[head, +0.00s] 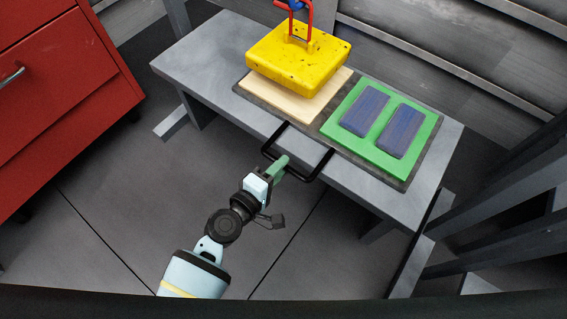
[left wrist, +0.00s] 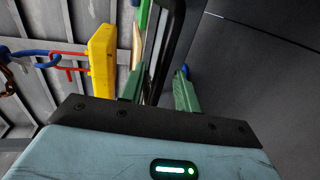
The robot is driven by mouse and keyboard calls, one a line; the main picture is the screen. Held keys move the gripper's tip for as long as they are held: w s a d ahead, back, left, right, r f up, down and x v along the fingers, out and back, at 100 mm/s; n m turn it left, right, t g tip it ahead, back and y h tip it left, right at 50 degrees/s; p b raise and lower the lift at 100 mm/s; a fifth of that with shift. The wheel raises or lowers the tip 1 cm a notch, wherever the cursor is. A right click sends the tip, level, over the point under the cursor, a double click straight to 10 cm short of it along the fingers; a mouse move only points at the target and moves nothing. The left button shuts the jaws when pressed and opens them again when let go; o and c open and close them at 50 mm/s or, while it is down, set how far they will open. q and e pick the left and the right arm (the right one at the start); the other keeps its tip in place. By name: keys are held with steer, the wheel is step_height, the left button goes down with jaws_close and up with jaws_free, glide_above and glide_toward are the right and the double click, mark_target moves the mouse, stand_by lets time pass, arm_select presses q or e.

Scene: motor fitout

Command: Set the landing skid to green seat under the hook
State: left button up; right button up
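The landing skid (head: 318,124) is a dark slab on a grey bench, with a black loop handle (head: 324,166) at its front edge. It bears a cream seat (head: 285,98) at left and a green seat (head: 383,122) with two blue-purple pads at right. A yellow block (head: 298,55) hangs by a red link (head: 309,18) over the cream seat; the hook itself is barely in view. My left gripper (head: 283,167) is at the handle's left part. In the left wrist view its green fingers (left wrist: 158,92) are apart, with the handle bar (left wrist: 166,45) seen between them; contact is unclear.
The grey bench (head: 205,62) has free top at its left end. A red drawer cabinet (head: 60,85) stands at left. Grey metal beams (head: 510,205) stand at right. The floor in front of the bench is clear.

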arm_select(q)
steer(key=shift+x, duration=1)
jaws_close()
